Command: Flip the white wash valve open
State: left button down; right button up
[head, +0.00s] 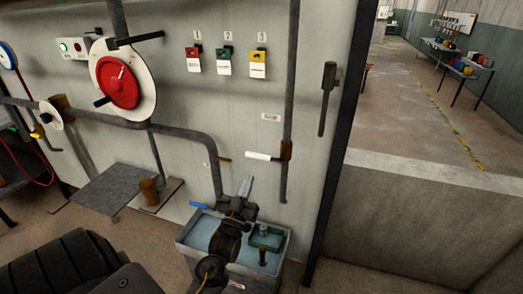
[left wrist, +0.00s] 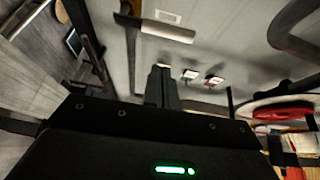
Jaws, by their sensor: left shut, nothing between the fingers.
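In the left wrist view the white handle (left wrist: 165,28) lies ahead of the fingers, at the top of the picture. My left gripper (head: 246,187) is below and slightly left of the handle in the head view, its fingers pointing up. The fingers (left wrist: 161,86) are shut with nothing between them, and I see a gap between them and the handle. My right gripper is not in view.
A grey tub (head: 190,249) with water and a green tray (head: 266,239) stands below my left arm. A blue lever (head: 198,205) is left of the gripper. A red wheel (head: 119,87) and three coloured tag boxes are on the wall. A dark lever (head: 327,98) hangs right of the pipe.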

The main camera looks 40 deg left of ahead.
aim_at(255, 158)
pick_arm(q)
jog(key=r, duration=0.2)
jog(key=shift+s+a+r+t+y, duration=0.3)
jog(key=shift+s, duration=0.05)
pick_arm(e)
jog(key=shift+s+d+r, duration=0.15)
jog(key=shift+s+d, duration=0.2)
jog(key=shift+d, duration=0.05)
pick_arm(q)
jog(key=shift+w+r, duration=0.1)
